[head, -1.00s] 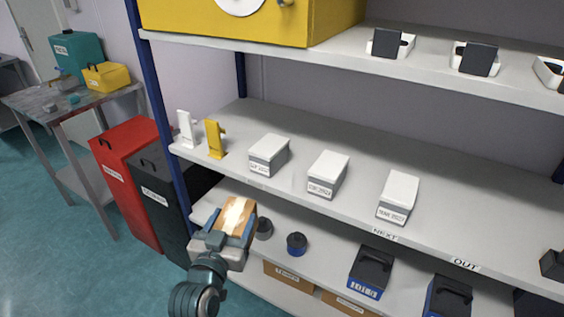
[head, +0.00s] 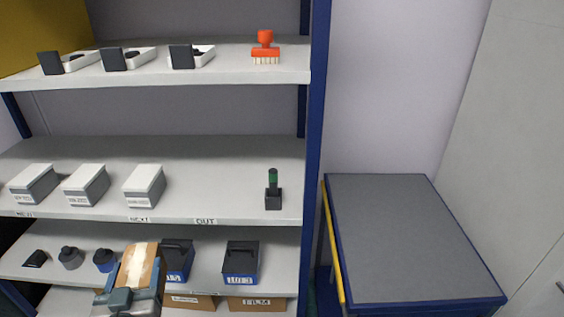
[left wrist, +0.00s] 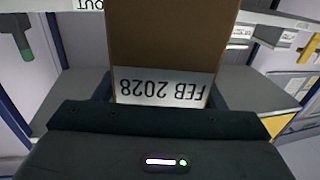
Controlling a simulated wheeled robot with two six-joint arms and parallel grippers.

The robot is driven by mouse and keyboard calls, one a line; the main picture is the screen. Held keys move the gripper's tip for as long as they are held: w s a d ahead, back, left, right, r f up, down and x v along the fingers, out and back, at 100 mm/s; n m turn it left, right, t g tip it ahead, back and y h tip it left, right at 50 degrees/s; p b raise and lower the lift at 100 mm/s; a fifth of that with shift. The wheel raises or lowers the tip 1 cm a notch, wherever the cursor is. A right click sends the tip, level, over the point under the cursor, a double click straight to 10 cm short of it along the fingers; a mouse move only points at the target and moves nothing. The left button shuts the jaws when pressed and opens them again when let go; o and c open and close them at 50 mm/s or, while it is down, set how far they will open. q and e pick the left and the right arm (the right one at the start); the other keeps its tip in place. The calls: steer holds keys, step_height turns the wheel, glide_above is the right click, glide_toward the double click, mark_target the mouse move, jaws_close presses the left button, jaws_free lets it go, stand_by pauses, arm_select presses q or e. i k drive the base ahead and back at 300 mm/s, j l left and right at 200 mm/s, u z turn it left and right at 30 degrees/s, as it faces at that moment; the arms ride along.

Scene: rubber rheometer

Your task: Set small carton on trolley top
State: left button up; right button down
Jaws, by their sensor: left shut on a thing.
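The small carton (head: 138,265) is brown with a pale tape strip on top. My left gripper (head: 131,296) is shut on it and holds it in front of the lower shelves. In the left wrist view the carton (left wrist: 172,45) fills the upper middle and bears a label reading "FEB 2028". The trolley (head: 410,240) stands at the right of the head view, with a bare grey top, blue rim and yellow bar on its left side. The carton is well to the left of the trolley, apart from it. My right gripper is not in view.
A shelf rack with a blue post (head: 316,150) stands left of the trolley. Its middle shelf holds white-lidded boxes (head: 145,185) and a dark device with a green handle (head: 273,190). Black-and-blue bins (head: 241,262) sit below. A grey wall panel (head: 520,140) is right of the trolley.

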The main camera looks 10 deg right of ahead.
mark_target(418, 267)
steer(key=k+l+z, duration=0.1)
steer(key=l, duration=0.6)
steer(key=k+l, duration=0.15)
steer(key=l, duration=0.55)
steer(key=k+l+z, duration=0.15)
steer(key=l, duration=0.55)
steer(key=k+l+z, duration=0.1)
steer(key=l, duration=0.6)
